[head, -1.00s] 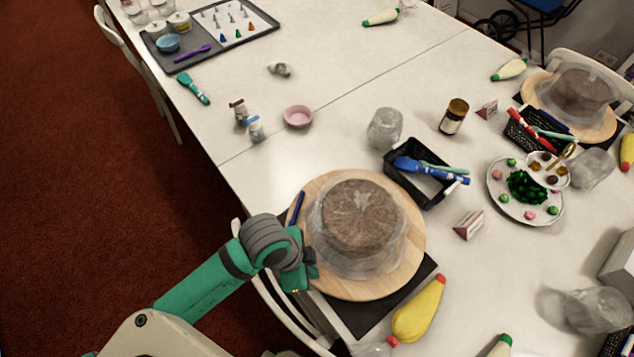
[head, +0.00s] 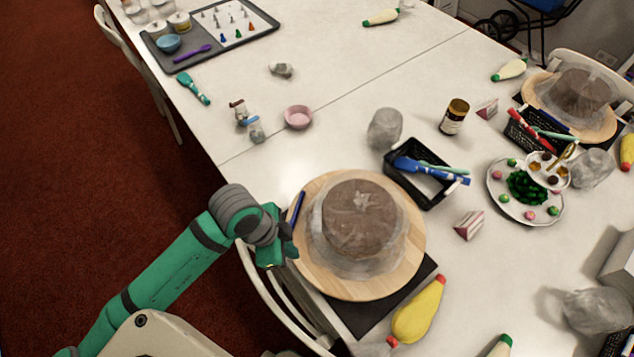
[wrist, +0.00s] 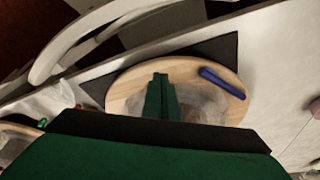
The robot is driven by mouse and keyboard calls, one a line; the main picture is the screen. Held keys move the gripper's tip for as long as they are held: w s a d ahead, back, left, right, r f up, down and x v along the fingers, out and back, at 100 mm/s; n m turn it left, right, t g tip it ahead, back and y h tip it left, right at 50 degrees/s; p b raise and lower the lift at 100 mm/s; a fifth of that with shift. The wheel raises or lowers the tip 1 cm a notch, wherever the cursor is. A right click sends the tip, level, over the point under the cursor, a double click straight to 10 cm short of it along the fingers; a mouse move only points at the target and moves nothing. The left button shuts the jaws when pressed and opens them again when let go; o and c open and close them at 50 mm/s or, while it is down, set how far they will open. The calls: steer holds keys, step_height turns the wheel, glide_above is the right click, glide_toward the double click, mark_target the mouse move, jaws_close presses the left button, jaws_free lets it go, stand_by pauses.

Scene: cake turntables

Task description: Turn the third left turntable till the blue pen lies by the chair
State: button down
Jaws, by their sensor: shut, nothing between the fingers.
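The nearest turntable is a round wooden disc (head: 410,262) bearing a brown cake (head: 358,220) in clear wrap. The blue pen (head: 297,208) lies on the disc's left rim; it also shows in the wrist view (wrist: 222,82), right of my fingers. A white chair (head: 262,290) stands at the table edge, lower left of the disc; the wrist view shows its rails (wrist: 80,35) at upper left. My gripper (head: 292,248) is at the disc's left edge, below the pen. In the wrist view its shut fingers (wrist: 160,78) overlap the disc; contact cannot be told.
A dark mat (head: 362,318) lies under the disc. A yellow piping bag (head: 420,308) lies at its lower right. A black basket (head: 402,182) with blue tools stands behind it. Another turntable (head: 595,128) is at the far right. The table left of the basket is fairly clear.

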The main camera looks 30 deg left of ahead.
steer(key=w+a, duration=0.2)
steer(key=w, duration=0.1)
steer(key=w+a, duration=0.2)
steer(key=shift+w+a, duration=0.2)
steer(key=shift+w, duration=0.2)
steer(key=shift+f, duration=0.25)
steer(key=shift+f, duration=0.4)
steer(key=shift+s+d, duration=1.9)
steer(key=shift+s, duration=0.1)
steer(key=shift+s+d, duration=0.45)
steer(key=shift+d, duration=0.35)
steer(key=shift+s+d, duration=0.4)
steer(key=shift+d, duration=0.45)
steer(key=shift+s+d, duration=0.45)
steer(key=shift+d, duration=0.35)
